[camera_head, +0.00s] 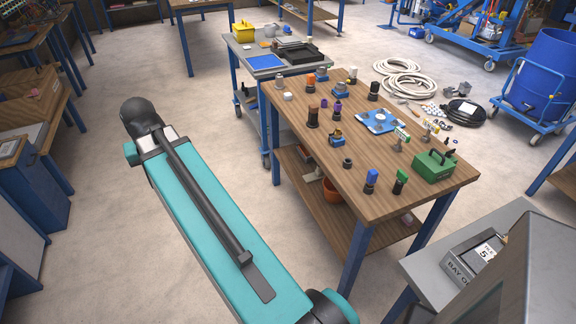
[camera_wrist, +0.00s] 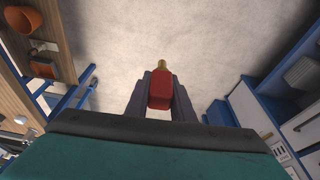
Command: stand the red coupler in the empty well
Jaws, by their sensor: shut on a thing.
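The red coupler (camera_wrist: 160,88) with a brass-coloured tip is held between the two dark fingers of my gripper (camera_wrist: 160,96) in the wrist view. The gripper is shut on it, above bare floor. In the head view my gripper and the red coupler are not visible; only my teal arm shows, left of the wooden table (camera_head: 416,188). Several small dark holders with coloured couplers stand on that table. A low dark ring-like piece (camera_head: 347,162) near the table's left edge seems to hold nothing; I cannot tell whether it is the empty well.
On the table are a blue plate (camera_head: 366,124), a green box (camera_head: 434,165), and blue (camera_head: 371,178) and green (camera_head: 401,177) pieces near the front edge. A grey cart (camera_head: 247,45) adjoins the far end. Open floor lies between my arm and the table.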

